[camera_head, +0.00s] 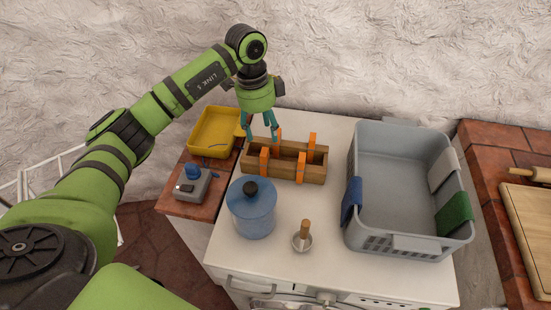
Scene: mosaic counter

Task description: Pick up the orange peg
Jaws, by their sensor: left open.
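Several orange pegs stand upright in a wooden rack (312,175) on the white counter. One peg (264,160) is at the front left, one (301,168) at the front right, one (312,146) at the back right, and one (279,135) at the back left, close to a fingertip. My left gripper (260,134) has teal fingers and is open, pointing down over the left back part of the rack. Nothing shows between its fingers. I cannot tell whether a finger touches the back left peg. My right gripper is not in view.
A blue lidded jar (252,214) and a small cup with a wooden handle (303,237) stand in front of the rack. A grey basket (397,240) with cloths is at right. A yellow tray (208,145) and a grey box with a blue knob (188,192) are at left.

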